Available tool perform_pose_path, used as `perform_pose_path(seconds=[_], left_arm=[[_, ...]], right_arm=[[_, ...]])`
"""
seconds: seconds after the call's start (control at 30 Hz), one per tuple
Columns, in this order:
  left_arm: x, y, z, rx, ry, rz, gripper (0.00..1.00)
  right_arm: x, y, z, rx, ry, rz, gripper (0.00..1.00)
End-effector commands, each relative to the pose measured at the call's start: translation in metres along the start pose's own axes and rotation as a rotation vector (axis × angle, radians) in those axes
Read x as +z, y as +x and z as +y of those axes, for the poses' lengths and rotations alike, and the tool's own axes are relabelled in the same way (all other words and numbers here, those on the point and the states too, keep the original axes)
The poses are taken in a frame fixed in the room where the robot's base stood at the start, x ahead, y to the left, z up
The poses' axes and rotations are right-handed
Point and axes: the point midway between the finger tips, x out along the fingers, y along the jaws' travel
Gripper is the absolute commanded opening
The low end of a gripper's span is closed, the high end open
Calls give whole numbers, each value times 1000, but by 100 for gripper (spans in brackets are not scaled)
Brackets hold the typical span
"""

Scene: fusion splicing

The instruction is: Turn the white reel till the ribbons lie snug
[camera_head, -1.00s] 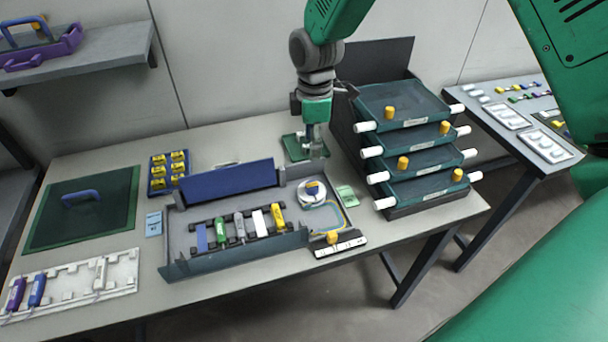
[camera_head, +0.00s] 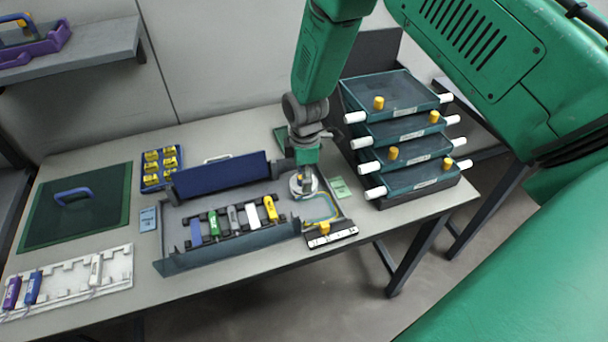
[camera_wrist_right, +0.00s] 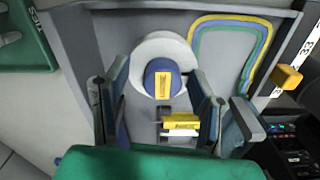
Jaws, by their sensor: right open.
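The white reel (camera_head: 297,187) sits in the right part of the grey splice tray (camera_head: 176,262), under my right gripper (camera_head: 304,184). In the right wrist view the reel (camera_wrist_right: 147,51) has a blue hub with a yellow bar (camera_wrist_right: 162,85) on top. My right gripper (camera_wrist_right: 160,108) is open, its fingers on either side of the hub and apart from it. Blue, green and yellow ribbons (camera_wrist_right: 232,22) curve in a loop right of the reel; they also show in the head view (camera_head: 333,209). My left gripper is out of view.
Several coloured holders (camera_head: 253,215) stand in a row in the tray, left of the reel. A stack of drawers with white handles (camera_head: 405,131) is close on the right. A green mat with a blue handle (camera_head: 105,213) lies at the left. A yellow-knobbed block (camera_head: 332,238) is at the tray's front right.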

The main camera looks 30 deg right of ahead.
Motion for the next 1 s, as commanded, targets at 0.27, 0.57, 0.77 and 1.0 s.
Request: perform_pose_path(seconds=[0.27, 0.57, 0.77, 1.0], left_arm=[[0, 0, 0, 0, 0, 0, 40], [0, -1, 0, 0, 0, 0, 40], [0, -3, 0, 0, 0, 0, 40], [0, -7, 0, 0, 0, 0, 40]], right_arm=[[-1, -1, 0, 0, 0, 0, 2], [-1, -1, 0, 1, 17, 2, 2], [-1, -1, 1, 2, 94, 2, 2], [-1, -2, 1, 3, 279, 2, 2]])
